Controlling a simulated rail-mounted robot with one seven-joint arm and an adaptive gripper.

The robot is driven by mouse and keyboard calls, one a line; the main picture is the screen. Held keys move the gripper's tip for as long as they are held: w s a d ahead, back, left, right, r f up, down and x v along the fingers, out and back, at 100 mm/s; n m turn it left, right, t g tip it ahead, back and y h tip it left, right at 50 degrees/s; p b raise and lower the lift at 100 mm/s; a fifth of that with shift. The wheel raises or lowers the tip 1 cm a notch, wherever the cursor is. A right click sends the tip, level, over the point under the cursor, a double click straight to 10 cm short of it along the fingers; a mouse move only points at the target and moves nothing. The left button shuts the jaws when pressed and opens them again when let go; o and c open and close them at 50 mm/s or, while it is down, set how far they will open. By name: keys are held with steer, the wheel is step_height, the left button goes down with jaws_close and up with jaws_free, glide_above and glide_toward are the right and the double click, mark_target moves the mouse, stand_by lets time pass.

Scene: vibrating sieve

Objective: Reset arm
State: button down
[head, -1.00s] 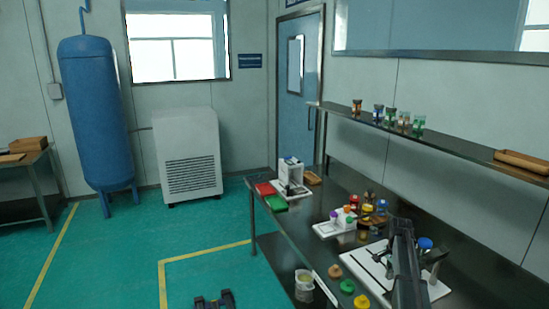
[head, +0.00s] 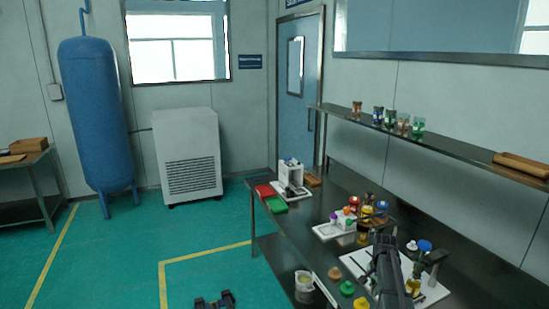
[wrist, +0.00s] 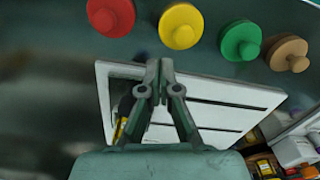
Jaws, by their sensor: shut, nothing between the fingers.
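My gripper (wrist: 160,72) is shut and empty in the wrist view, its fingertips together over the edge of a white slotted base plate (wrist: 215,88). In the head view my dark arm (head: 388,270) stands in front of the white base (head: 432,291) and hides part of it. I cannot make out the fingertips there. A blue-topped part (head: 424,246) shows just right of the arm.
Red (wrist: 111,15), yellow (wrist: 181,26), green (wrist: 240,41) and brown (wrist: 288,53) round lids lie beside the plate. Several small jars (head: 368,208) stand farther back on the dark bench.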

steer(key=s+a+f+n, duration=0.35)
steer(key=s+a, duration=0.35)
steer(key=s, duration=0.3)
steer(key=s+a+f+n, duration=0.35)
steer(key=s+a, duration=0.35)
steer(key=s, duration=0.3)
steer(key=s+a+f+n, duration=0.3)
steer(key=s+a+n, duration=0.1)
steer(key=s+a, duration=0.4)
steer(key=s+f+g+b, duration=0.2)
steer(key=s+f+g, duration=0.1)
steer(key=s+f, duration=0.7)
steer(key=s+d+f+g+b, duration=0.1)
steer(key=s+f+g+b, duration=0.1)
steer(key=s+f, duration=0.9)
steer(key=s+g, duration=0.1)
steer(key=s, duration=0.7)
steer(key=shift+s+f+g, duration=0.2)
steer(key=shift+f+g, duration=0.1)
steer(key=shift+g, duration=0.1)
